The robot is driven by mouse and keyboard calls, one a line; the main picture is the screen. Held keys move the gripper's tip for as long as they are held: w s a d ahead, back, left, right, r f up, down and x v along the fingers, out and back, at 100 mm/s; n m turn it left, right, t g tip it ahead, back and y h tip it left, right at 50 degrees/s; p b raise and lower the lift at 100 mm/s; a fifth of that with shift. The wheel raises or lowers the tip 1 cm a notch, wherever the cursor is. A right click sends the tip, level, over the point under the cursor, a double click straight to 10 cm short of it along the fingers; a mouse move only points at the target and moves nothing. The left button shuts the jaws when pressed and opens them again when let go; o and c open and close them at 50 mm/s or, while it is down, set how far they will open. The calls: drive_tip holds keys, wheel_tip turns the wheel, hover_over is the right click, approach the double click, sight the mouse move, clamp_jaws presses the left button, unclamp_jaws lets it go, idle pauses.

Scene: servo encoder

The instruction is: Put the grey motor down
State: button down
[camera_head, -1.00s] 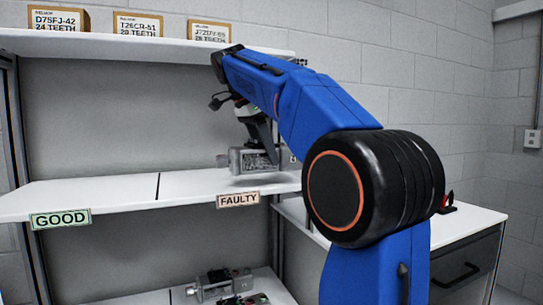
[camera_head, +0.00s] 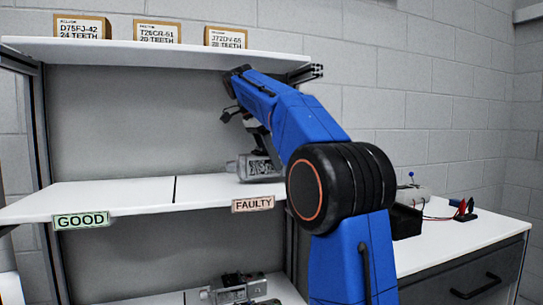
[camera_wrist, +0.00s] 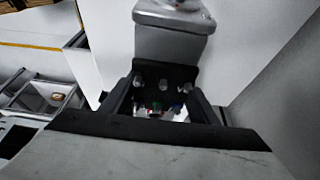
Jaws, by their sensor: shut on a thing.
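The grey motor (camera_head: 256,168) is at the middle shelf (camera_head: 118,194), on the side marked by the faulty label (camera_head: 253,204). It also shows in the wrist view (camera_wrist: 174,38), in front of the jaws. My gripper (camera_wrist: 166,112) is shut on the motor's end in the wrist view. In the head view my arm partly hides my gripper and the motor's right end. The motor looks level and very close to the shelf surface; I cannot tell if it touches.
The good label (camera_head: 81,220) marks the left, empty side, beyond a dark dividing line. Boxes (camera_head: 157,32) stand on the top shelf. Another motor (camera_head: 238,289) lies on the lower shelf. A white workbench (camera_head: 440,245) with small devices stands at the right.

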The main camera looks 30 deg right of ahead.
sight(231, 163)
drive_tip(key=shift+f, duration=0.85)
drive_tip(key=c, duration=0.7)
unclamp_jaws()
drive_tip(key=shift+f, duration=0.15)
drive_tip(key=shift+a+r, duration=0.1)
drive_tip(key=shift+r, duration=0.25)
drive_tip(key=a, duration=0.4)
drive_tip(key=w+a, duration=0.1)
drive_tip(key=a, duration=0.3)
drive_tip(key=w+a, duration=0.1)
drive_tip(key=a, duration=0.3)
drive_tip(key=shift+w+r, duration=0.2)
drive_tip(key=shift+r, duration=0.1)
